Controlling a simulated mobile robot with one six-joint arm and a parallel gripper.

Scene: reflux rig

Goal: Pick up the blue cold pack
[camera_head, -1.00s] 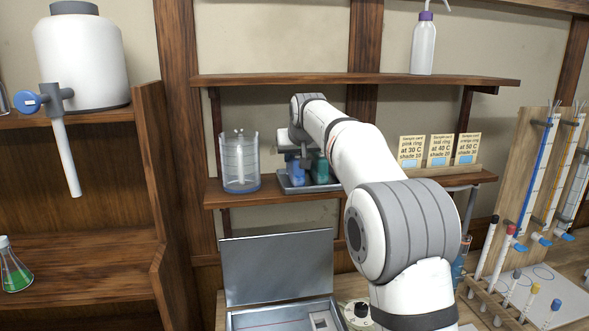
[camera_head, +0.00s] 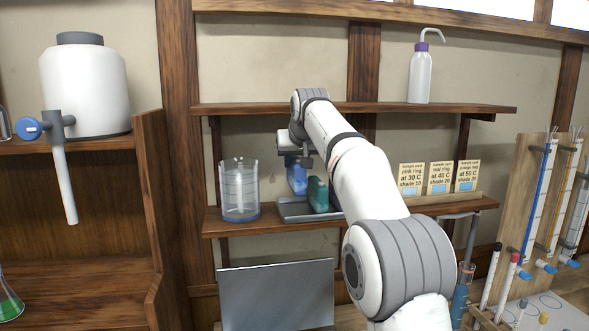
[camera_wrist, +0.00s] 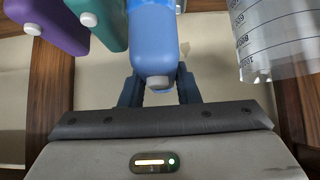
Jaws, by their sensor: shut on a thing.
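The blue cold pack (camera_head: 296,178) hangs in my gripper (camera_head: 296,161), raised above the grey tray on the middle shelf. In the wrist view the blue pack (camera_wrist: 153,45) is upright between the two dark fingers (camera_wrist: 158,92), its pale cap toward the palm. My gripper is shut on it. A teal pack (camera_head: 317,194) stays on the tray, and it also shows in the wrist view (camera_wrist: 103,22) beside a purple pack (camera_wrist: 50,22). The purple pack is hidden behind my arm in the head view.
The grey tray (camera_head: 292,210) lies on the middle shelf (camera_head: 225,228). A clear beaker (camera_head: 239,190) stands close at its left, and its graduated wall shows at right in the wrist view (camera_wrist: 275,40). An upper shelf (camera_head: 240,108) runs above. Sample cards (camera_head: 440,178) stand right.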

